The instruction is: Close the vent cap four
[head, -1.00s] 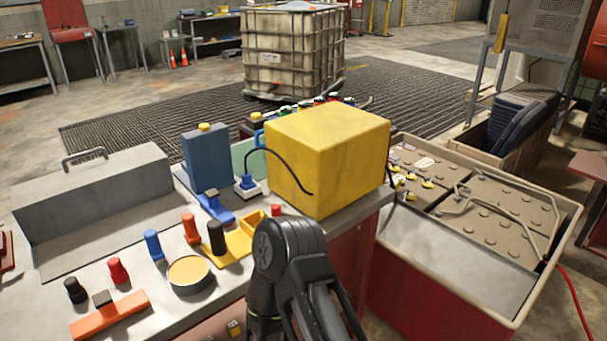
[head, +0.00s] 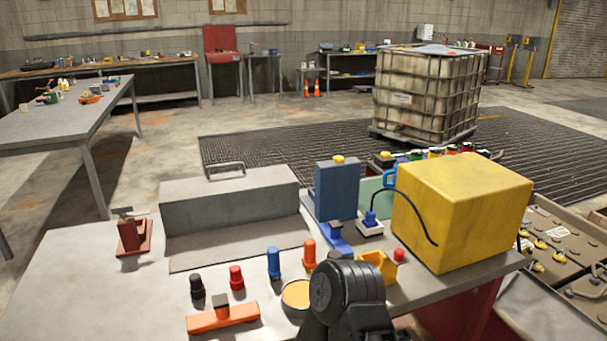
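Several yellow caps (head: 540,244) sit on the tan battery tops (head: 575,238) at the right edge. They may be the vent caps. I cannot tell which is number four, or whether each is open or closed. A row of small coloured caps (head: 435,152) shows behind the yellow box, partly hidden by it. A black link of my arm rises at the bottom middle, over the bench front. Neither gripper shows in the view.
A big yellow box (head: 462,213) with a black cable stands on the grey bench (head: 90,270). A blue block (head: 337,190), a grey toolbox (head: 230,200), an orange bar tool (head: 222,317) and several coloured cylinders crowd the bench. Its left end is mostly clear.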

